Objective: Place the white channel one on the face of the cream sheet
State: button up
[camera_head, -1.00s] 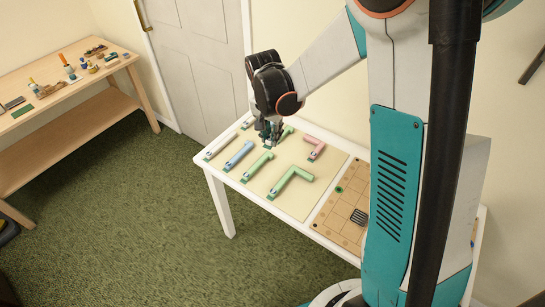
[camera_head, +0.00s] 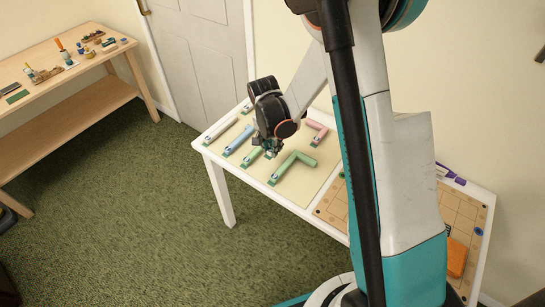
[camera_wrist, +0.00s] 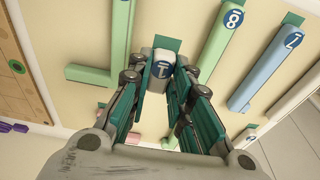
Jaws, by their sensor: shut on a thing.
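The white channel (camera_wrist: 162,66), marked with a blue 1, is held between the fingers of my gripper (camera_wrist: 166,82) in the wrist view. Only its near end shows; the fingers hide the rest. Behind it lies the cream sheet (camera_wrist: 75,40), with a dark green patch (camera_wrist: 168,43) just beyond its end. I cannot tell whether it touches the sheet. In the head view my gripper (camera_head: 270,150) is low over the cream sheet (camera_head: 318,172), between a straight green channel (camera_head: 252,157) and a green L-shaped one (camera_head: 293,164). The held piece is not clear there.
A blue channel (camera_head: 238,140), a long white piece (camera_head: 220,131) and a pink angled piece (camera_head: 318,132) lie on the table. A pegboard (camera_head: 333,208) and an orange block (camera_head: 457,258) are to the right. A wooden workbench (camera_head: 70,75) stands at left.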

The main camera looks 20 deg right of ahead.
aim_at(273, 161)
jog(key=shift+f+b, duration=0.7)
jog(key=shift+f, duration=1.55)
jog(key=shift+f, duration=0.1)
jog(key=o, duration=0.8)
